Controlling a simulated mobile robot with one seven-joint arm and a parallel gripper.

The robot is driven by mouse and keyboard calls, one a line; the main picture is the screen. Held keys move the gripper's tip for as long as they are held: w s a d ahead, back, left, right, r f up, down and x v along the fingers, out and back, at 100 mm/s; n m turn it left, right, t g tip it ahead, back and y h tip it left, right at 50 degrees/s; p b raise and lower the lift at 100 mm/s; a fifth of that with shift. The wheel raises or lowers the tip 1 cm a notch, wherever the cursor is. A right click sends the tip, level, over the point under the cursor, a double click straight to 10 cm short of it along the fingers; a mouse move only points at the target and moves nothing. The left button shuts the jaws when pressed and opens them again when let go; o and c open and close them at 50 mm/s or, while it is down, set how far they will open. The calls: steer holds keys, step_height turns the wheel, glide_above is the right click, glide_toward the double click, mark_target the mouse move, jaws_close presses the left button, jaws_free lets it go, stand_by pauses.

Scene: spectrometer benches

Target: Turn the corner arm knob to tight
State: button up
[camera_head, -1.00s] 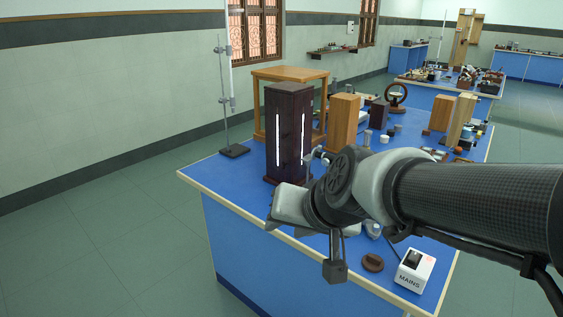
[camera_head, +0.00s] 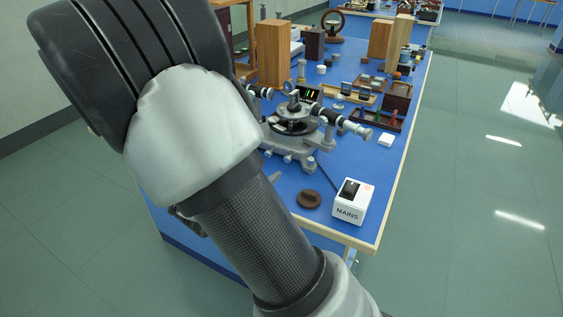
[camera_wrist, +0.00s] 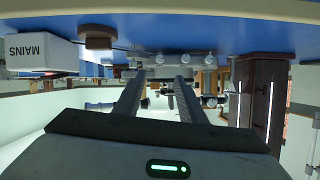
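The spectrometer (camera_head: 290,143) stands on the blue bench with its telescope (camera_head: 345,122) pointing right. Small feet or knobs show along its base; I cannot tell which is the corner arm knob. In the wrist view, which is upside down, the spectrometer base (camera_wrist: 172,73) and several small round knobs lie beyond the fingertips. My gripper (camera_wrist: 157,86) is open, with a clear gap between its two fingers and nothing held. It appears apart from the spectrometer. In the head view my arm covers the front left of the bench, and the gripper is mostly hidden behind it.
A white MAINS box (camera_head: 350,203) and a round brown wooden piece (camera_head: 309,199) sit near the bench's front edge. Wooden blocks (camera_head: 273,54) stand behind the spectrometer. A dark slotted lamp housing (camera_wrist: 262,100) shows in the wrist view. The floor at right is clear.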

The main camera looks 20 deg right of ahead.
mark_target(287, 160)
steer(key=b+x, duration=0.3)
steer(key=x, duration=1)
steer(key=shift+w+d+f, duration=0.1)
steer(key=shift+d, duration=0.05)
jaws_close()
steer(key=shift+f+b, duration=0.3)
steer(key=shift+b, duration=0.85)
steer(key=shift+r+m+t+y+b, duration=0.3)
steer(key=shift+m+b, duration=0.05)
steer(key=shift+m, duration=0.15)
jaws_free()
